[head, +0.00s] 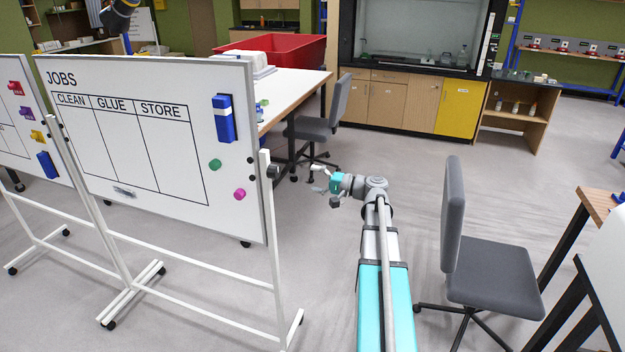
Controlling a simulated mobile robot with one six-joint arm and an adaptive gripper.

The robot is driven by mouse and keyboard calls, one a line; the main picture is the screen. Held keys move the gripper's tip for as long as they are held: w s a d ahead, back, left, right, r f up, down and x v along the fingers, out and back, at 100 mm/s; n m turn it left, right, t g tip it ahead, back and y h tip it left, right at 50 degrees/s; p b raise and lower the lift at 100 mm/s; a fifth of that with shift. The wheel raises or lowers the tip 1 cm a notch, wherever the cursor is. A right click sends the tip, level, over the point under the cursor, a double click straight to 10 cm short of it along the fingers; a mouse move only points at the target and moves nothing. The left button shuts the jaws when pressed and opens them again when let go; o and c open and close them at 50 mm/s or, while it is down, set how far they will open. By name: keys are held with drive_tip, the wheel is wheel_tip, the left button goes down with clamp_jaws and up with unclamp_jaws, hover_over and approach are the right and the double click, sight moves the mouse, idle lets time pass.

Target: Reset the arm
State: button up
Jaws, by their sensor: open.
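My arm reaches forward from the bottom of the head view, with teal and grey links. My gripper (318,180) is at its far end, turned toward the left. Its fingers are apart and nothing shows between them. It hangs over open floor, just right of the whiteboard stand's right post and in front of a grey office chair (326,118).
A wheeled whiteboard (150,185) headed JOBS stands close on the left. Another grey chair (490,275) is at the right, near a table edge (597,203). A white table (290,92) with a red tray (285,48) is behind.

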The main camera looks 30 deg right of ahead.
idle(0.3)
drive_tip(key=s+a+f+n+g+h, duration=0.15)
drive_tip(key=a+f+g, duration=0.3)
drive_tip(key=a, duration=0.55)
drive_tip(key=s+a+f+n+g+h, duration=0.1)
drive_tip(key=a+f+n+g, duration=0.25)
drive_tip(key=a+f, duration=0.45)
drive_tip(key=s+a+f+n+g+h, duration=0.2)
drive_tip(key=s+a+f+g+h, duration=0.1)
drive_tip(key=s+a, duration=0.3)
drive_tip(key=s+a+f+n+g+h, duration=0.2)
drive_tip(key=s+a+f+g+h, duration=0.1)
drive_tip(key=s+a+h, duration=0.2)
drive_tip(key=shift+s+a, duration=0.75)
drive_tip(key=shift+s, duration=0.2)
